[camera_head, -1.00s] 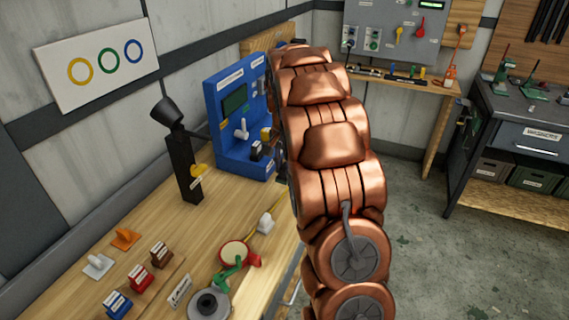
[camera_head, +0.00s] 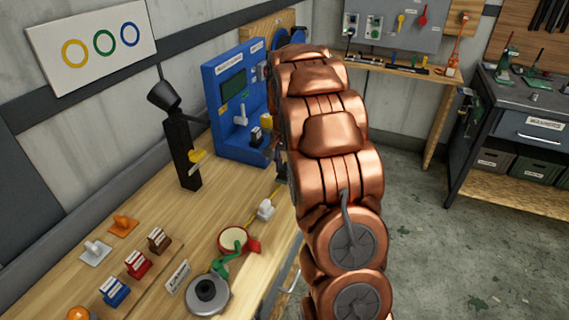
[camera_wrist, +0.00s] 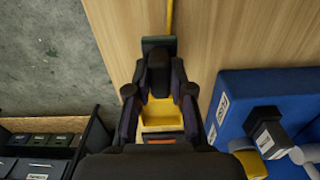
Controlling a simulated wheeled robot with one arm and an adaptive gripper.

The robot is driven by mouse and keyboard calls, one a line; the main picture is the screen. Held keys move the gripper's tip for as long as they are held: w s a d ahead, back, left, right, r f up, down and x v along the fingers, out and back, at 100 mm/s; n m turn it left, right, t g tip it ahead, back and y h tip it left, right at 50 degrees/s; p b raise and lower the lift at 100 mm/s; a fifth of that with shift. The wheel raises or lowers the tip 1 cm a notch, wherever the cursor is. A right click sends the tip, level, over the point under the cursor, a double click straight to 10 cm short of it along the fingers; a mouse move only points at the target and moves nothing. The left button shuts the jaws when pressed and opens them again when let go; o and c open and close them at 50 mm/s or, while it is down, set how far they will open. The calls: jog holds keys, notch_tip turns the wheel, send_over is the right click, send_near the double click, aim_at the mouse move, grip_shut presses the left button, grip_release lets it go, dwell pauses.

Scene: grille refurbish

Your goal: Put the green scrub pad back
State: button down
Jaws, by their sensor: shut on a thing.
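My gripper (camera_wrist: 158,84) points down over the edge of the wooden bench in the wrist view. Its dark fingers are shut on a dark grey-green block (camera_wrist: 158,41), which appears to be the green scrub pad; only its far edge shows beyond the fingers. A blue pad-like block (camera_head: 115,291), a red one (camera_head: 138,264) and a brown one (camera_head: 159,240) stand in a row on the bench, each with a pale label.
A blue panel stand (camera_head: 227,143) and a black post (camera_head: 183,158) stand at the bench's back. A white plug (camera_head: 265,210), a red-rimmed round dish (camera_head: 233,239) and a grey disc (camera_head: 207,293) lie near the front. A yellow piece (camera_wrist: 162,116) shows between my fingers.

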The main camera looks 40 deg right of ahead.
jog(key=shift+f+b, duration=0.6)
jog(key=shift+f, duration=1.05)
jog(key=shift+f, duration=0.25)
jog(key=c, duration=0.9)
grip_release()
jog(key=shift+c, duration=0.2)
jog(key=shift+r, duration=0.15)
notch_tip(320, 180, up, 12)
jog(key=shift+f, duration=0.1)
